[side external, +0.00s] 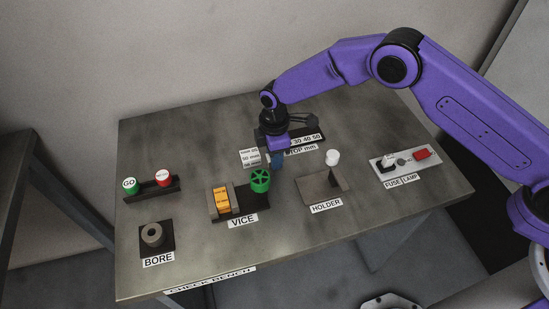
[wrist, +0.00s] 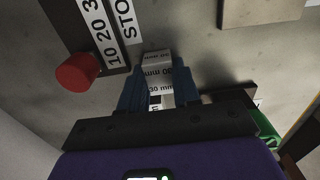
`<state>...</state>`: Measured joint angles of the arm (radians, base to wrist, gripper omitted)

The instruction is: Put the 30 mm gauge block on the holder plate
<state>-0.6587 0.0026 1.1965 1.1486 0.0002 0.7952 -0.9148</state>
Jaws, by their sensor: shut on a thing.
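My gripper (side external: 277,162) is low over the back middle of the bench, in front of the stop strip. In the wrist view its blue fingers (wrist: 160,92) are shut on a pale block with "30 mm" markings, the 30 mm gauge block (wrist: 157,74). In the side view the fingers hide the block, and I cannot tell whether it touches the bench. The holder plate (side external: 316,190) is a flat brownish plate right of and nearer than my gripper, with no block on it. A tan plate, likely the holder's, shows in the wrist view (wrist: 255,10).
A white-topped post (side external: 333,158) stands at the holder's back right. The vice (side external: 240,206) with its green wheel (side external: 260,180) is left of the holder. A red knob (wrist: 77,72) is near the stop strip (wrist: 108,30).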

